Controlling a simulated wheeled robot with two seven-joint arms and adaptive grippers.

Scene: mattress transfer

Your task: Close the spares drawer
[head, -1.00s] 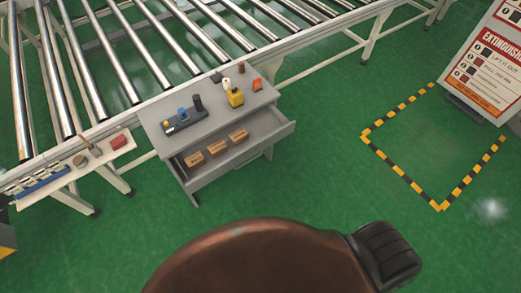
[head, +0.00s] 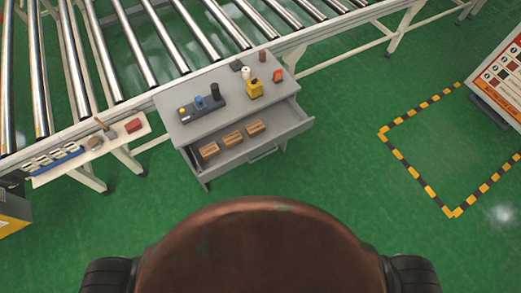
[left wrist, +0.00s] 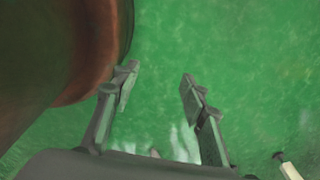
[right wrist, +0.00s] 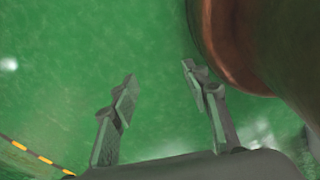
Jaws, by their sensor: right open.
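The spares drawer (head: 290,127) is pulled out of the grey cabinet (head: 180,134) in the head view. Several brown wooden-looking blocks (head: 233,139) lie in it. Its front handle (head: 263,154) faces my body. My left gripper (left wrist: 157,83) shows in the left wrist view, fingers apart and nothing between them, above the green floor. My right gripper (right wrist: 157,77) shows in the right wrist view, also open and empty above the floor. Neither gripper is in the head view, and both are away from the drawer.
On the cabinet top are a dark tray with small parts (head: 203,107), a yellow item (head: 255,89) and other small items. A roller conveyor (head: 150,60) runs behind. A narrow white shelf (head: 115,139) stands left. Green floor is clear to the right, around a striped floor marking (head: 418,182).

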